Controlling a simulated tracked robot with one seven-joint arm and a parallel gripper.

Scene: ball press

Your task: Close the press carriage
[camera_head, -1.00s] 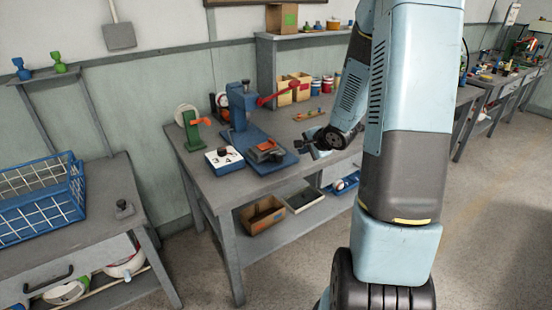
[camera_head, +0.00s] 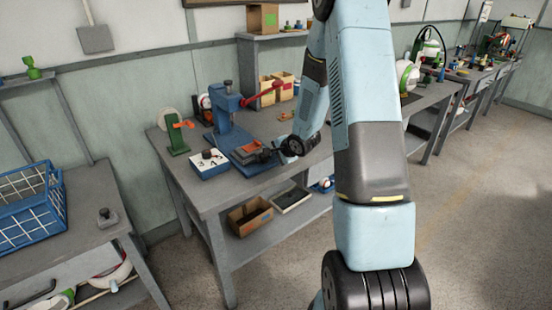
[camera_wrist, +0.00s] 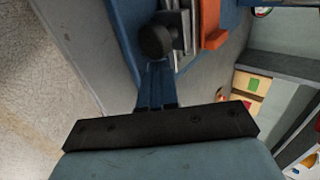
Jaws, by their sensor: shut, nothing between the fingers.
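The blue press (camera_head: 229,118) stands on the middle workbench, with a red lever (camera_head: 266,92) raised to the right. Its carriage (camera_head: 246,150), grey with an orange part, sits low on the blue base at the front. In the wrist view the orange part (camera_wrist: 213,25), grey plates (camera_wrist: 187,20) and a round black knob (camera_wrist: 155,41) show close ahead. My gripper (camera_head: 270,154) is at the carriage's right end. In the wrist view its blue fingers (camera_wrist: 157,88) are together and empty, just short of the knob. Whether they touch the knob, I cannot tell.
A white numbered box (camera_head: 208,163) and a green stand with an orange lever (camera_head: 177,134) are left of the press. Cardboard boxes (camera_head: 276,89) stand behind. A blue wire crate (camera_head: 30,208) is on the left bench. The bench's front edge is close below my gripper.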

